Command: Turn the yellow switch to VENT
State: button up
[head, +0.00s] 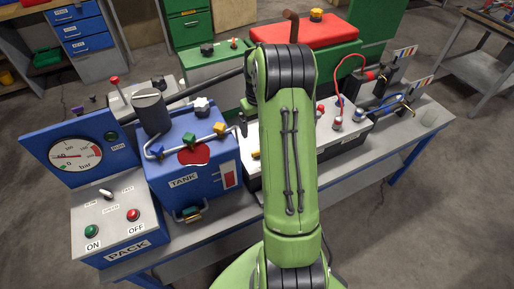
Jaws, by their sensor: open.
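I cannot read VENT anywhere. Another yellow bit (256,155) shows on the white box (250,179) just left of my arm. I cannot tell which of these is the yellow switch. My green arm rises through the middle and hides much of the white box. My gripper is not clearly visible. A small dark part beside the arm, right of the tank, may belong to it, but its jaws cannot be made out.
A blue gauge panel (84,150) and the PACK box (120,218) with ON and OFF buttons stand left on the grey bench (405,139). A red-lidded green box (303,35) stands behind. Hoses and fittings (382,75) crowd the right. The bench's right end has some bare room.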

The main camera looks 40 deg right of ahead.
jog(key=f, duration=1.2)
jog(key=shift+s+d+f+b, duration=0.1)
jog(key=shift+d+f+b, duration=0.05)
jog(key=shift+d+b, duration=0.15)
jog(key=c, duration=1.1)
jog(key=shift+o, duration=0.2)
